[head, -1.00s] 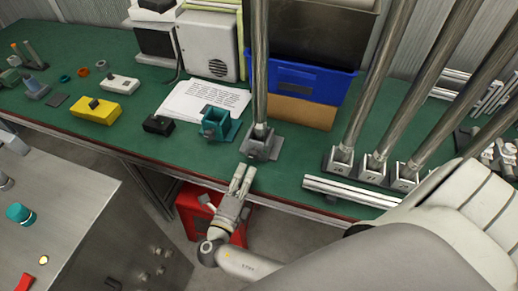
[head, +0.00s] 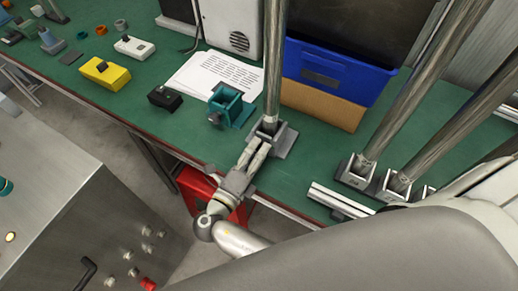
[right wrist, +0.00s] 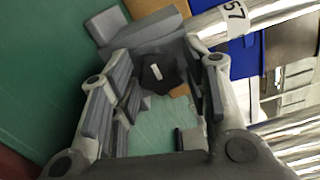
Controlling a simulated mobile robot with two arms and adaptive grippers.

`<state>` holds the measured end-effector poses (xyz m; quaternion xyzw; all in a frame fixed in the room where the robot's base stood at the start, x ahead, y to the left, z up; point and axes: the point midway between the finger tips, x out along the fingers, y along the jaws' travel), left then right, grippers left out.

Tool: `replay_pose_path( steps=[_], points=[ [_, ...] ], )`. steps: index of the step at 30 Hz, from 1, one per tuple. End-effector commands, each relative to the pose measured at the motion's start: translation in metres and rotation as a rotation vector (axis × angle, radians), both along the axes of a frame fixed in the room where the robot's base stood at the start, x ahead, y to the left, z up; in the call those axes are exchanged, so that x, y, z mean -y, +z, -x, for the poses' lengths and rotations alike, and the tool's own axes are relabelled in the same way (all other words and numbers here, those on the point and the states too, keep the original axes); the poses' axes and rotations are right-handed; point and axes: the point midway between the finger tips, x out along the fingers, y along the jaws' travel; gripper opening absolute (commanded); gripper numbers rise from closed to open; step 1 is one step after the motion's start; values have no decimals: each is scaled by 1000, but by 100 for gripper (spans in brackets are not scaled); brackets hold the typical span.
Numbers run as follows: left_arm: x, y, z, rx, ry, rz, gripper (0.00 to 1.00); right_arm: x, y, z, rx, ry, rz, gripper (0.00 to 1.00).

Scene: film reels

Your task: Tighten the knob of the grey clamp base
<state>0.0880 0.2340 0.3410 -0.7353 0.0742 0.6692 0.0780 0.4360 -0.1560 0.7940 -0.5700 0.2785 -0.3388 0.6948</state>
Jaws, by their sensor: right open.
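The grey clamp base (head: 285,143) stands on the green bench with a metal pole (head: 272,60) upright in it. In the right wrist view the base (right wrist: 105,25) is at the upper left, and the pole (right wrist: 210,29) bears a label reading 57. Its dark knob (right wrist: 160,72) with a pale mark shows between my fingertips. My right gripper (head: 262,148) is at the front of the base; in the wrist view the gripper (right wrist: 160,80) is open, its fingers on either side of the knob. I cannot tell whether they touch it. My left gripper is out of view.
A teal clamp base (head: 229,107) stands just left of the grey one. A blue bin (head: 335,75) stands behind on the right. More poles (head: 425,85) in bases stand to the right. A red container (head: 195,188) is below the bench edge. A steel cabinet (head: 60,200) is at left.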

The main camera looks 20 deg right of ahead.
Motion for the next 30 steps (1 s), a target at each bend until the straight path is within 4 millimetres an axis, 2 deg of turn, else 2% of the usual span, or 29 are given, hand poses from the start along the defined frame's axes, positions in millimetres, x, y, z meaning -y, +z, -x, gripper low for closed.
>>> replay_pose_path(
  steps=[4, 12, 23, 30],
  points=[
    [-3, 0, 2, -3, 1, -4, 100, 0, 0, 0, 0, 0, 0, 43],
    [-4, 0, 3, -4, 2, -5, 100, 0, 0, 0, 0, 0, 0, 10],
    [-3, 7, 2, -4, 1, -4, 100, 0, 2, 0, 49, 0, -38, 10],
    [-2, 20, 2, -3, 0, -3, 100, 0, 3, 0, 177, -1, -139, 10]
  ],
)
